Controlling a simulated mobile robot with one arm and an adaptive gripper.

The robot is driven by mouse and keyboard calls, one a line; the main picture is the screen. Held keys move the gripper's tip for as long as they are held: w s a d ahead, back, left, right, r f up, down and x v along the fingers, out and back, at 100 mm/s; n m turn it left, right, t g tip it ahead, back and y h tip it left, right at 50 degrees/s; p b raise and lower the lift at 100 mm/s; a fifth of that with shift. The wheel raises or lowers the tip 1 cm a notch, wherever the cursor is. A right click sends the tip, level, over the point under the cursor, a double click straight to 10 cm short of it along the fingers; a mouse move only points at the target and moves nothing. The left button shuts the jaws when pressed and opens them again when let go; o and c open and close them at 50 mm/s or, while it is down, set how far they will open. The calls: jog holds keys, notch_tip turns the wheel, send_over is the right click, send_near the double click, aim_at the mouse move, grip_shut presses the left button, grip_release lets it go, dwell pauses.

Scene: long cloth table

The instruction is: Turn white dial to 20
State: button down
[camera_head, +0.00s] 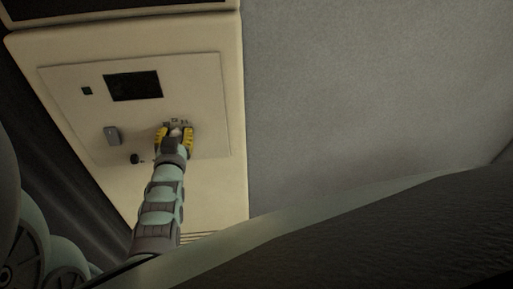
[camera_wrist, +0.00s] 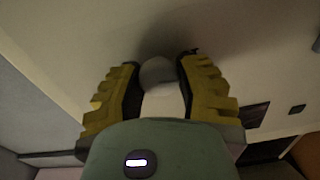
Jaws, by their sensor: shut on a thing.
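The white dial (camera_wrist: 157,72) shows as a pale rounded knob in the wrist view, between the yellow fingers of my gripper (camera_wrist: 157,78). My gripper is shut on it, one finger on each side. In the head view my gripper (camera_head: 175,136) is at the right part of the panel, where the dial is mostly covered by the fingers. Small markings show just above the fingers, too small to read with certainty. I cannot tell which number the dial points to.
The dial's panel (camera_head: 205,80) is on a cream cabinet (camera_head: 229,60). A dark screen (camera_head: 133,86), a small black square (camera_head: 87,91), a grey switch (camera_head: 112,135) and a black knob (camera_head: 134,158) are also on it. A bare grey wall (camera_head: 370,80) lies to the right.

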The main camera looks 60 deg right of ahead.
jog(key=m+b, duration=0.2)
jog(key=b, duration=0.1)
jog(key=m+b, duration=0.2)
jog(key=b, duration=0.1)
jog(key=shift+s+d+f, duration=0.1)
jog(key=shift+d+f, duration=0.05)
jog(key=shift+f, duration=0.2)
jog(key=m+b, duration=0.3)
jog(key=shift+r, duration=0.15)
jog(key=shift+r+m+b, duration=0.1)
jog(key=shift+m+b, duration=0.2)
jog(key=c, duration=0.6)
grip_release()
jog(key=v, duration=1.2)
